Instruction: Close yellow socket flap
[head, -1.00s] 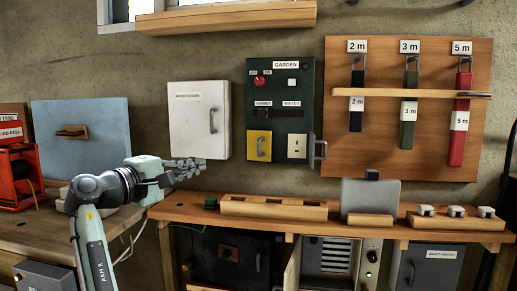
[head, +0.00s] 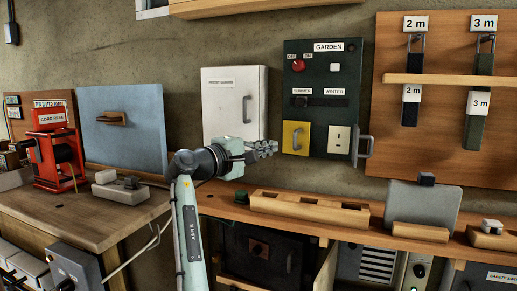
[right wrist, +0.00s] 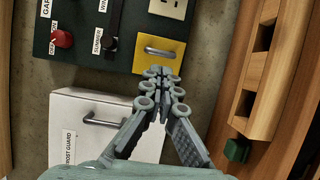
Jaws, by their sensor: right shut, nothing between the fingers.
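The yellow socket flap (head: 296,137) is at the lower left of the dark green GARDEN panel (head: 321,75). It has a grey bar handle and looks flat, or nearly flat, against the panel. My right gripper (head: 274,147) is shut and empty, its fingertips just left of the flap's lower left edge in the head view. In the right wrist view the shut fingertips (right wrist: 161,77) overlap the flap's edge (right wrist: 150,62) near its handle; I cannot tell whether they touch. My left gripper is not in view.
A pale socket (head: 339,138) sits right of the flap, with a grey handle piece sticking out beside it. A white cabinet (head: 233,95) hangs to the left. Below runs a wooden shelf with a slotted block (head: 308,209).

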